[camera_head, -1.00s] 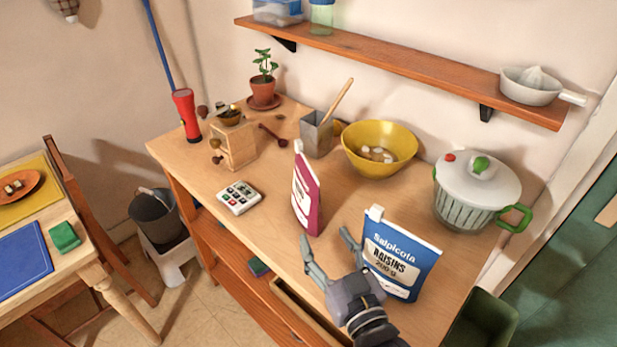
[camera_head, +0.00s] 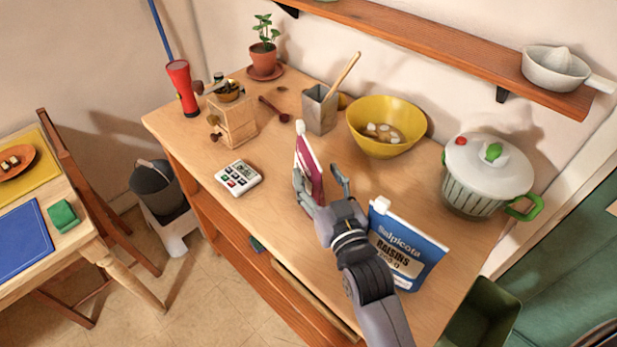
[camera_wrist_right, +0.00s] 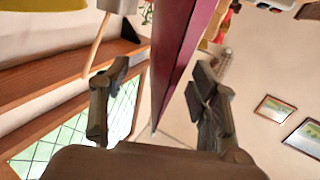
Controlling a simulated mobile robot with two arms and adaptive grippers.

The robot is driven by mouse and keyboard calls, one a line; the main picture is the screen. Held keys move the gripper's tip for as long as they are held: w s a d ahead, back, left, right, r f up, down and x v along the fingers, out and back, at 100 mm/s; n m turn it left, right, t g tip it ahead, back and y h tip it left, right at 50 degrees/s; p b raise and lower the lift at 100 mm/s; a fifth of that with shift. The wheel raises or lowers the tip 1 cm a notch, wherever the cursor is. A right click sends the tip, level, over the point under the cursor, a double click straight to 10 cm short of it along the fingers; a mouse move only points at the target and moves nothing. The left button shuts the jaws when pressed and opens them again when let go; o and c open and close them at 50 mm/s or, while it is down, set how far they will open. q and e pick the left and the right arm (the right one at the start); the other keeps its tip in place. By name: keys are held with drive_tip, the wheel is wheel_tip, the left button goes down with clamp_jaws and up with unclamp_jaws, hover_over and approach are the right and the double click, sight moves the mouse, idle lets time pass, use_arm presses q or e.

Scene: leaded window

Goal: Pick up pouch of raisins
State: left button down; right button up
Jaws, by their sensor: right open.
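The blue pouch of raisins (camera_head: 405,250) stands upright near the right front of the wooden worktop, white cap up, label reading RAISINS. My right forearm passes just left of it and hides part of its left edge. My right gripper (camera_head: 319,182) is open, left of and beyond the raisins pouch, at a magenta pouch (camera_head: 309,165) with a white label and cap. In the right wrist view the magenta pouch (camera_wrist_right: 182,60) stands between the two open fingers of the gripper (camera_wrist_right: 160,82), with a clear gap to the left finger. My left gripper is not in view.
A yellow bowl (camera_head: 384,144) and a grey pot with a wooden tool (camera_head: 320,112) stand behind. A white lidded pot (camera_head: 484,190) stands at the right. A calculator (camera_head: 238,178) lies left, with bare worktop around it. A shelf (camera_head: 440,48) hangs above.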

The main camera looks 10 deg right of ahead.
drive_tip(key=w, duration=0.1)
drive_tip(key=w+p, duration=0.1)
drive_tip(key=w, duration=0.1)
drive_tip(key=w+a, duration=0.1)
drive_tip(key=w, duration=0.1)
drive_tip(key=shift+f, duration=0.4)
drive_tip(key=shift+s, duration=0.1)
drive_tip(key=shift+c, duration=0.7)
clamp_jaws()
drive_tip(key=shift+r, duration=0.1)
